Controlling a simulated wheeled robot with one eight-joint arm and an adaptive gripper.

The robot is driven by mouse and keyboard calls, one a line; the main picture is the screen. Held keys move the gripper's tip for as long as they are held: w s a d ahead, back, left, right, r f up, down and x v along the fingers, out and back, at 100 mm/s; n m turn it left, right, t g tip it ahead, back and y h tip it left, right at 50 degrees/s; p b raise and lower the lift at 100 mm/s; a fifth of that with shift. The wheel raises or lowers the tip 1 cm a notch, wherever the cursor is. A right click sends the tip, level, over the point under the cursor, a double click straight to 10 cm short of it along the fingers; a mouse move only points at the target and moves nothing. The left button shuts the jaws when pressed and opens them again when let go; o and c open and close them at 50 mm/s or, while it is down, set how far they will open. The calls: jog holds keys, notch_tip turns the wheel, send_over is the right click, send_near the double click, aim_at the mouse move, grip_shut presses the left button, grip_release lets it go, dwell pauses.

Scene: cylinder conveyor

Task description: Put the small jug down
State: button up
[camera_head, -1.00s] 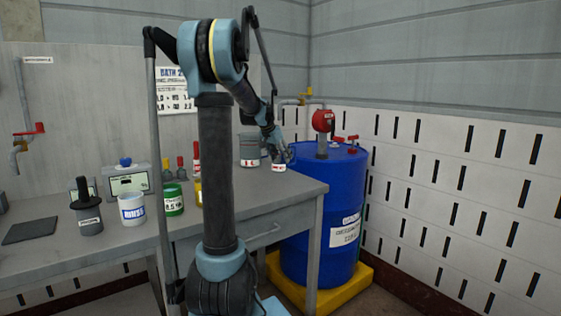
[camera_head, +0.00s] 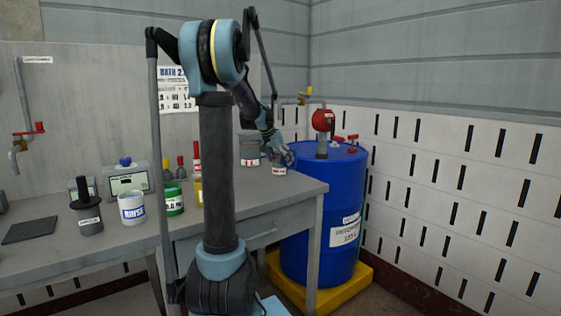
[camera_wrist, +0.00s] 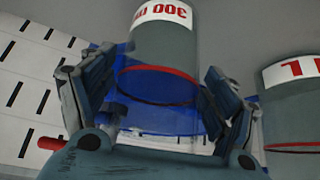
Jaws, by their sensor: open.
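The small jug (camera_head: 279,169) stands on the right end of the grey bench, near its back edge. It is grey with a white label and a red line; in the wrist view the jug (camera_wrist: 165,45) shows its label, reading 300, upside down. My gripper (camera_head: 281,154) is over the small jug in the head view. In the wrist view my gripper (camera_wrist: 160,95) has its fingers spread on either side of the jug, with the jug between them. The gripper is open. Contact between the fingers and jug cannot be told.
A larger grey jug (camera_head: 250,150) stands close to the left; it also shows in the wrist view (camera_wrist: 291,105). A blue drum (camera_head: 322,230) with a red-topped pump (camera_head: 322,121) stands right of the bench (camera_head: 279,190). Several containers stand farther left.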

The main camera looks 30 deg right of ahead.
jog(key=v, duration=1.2)
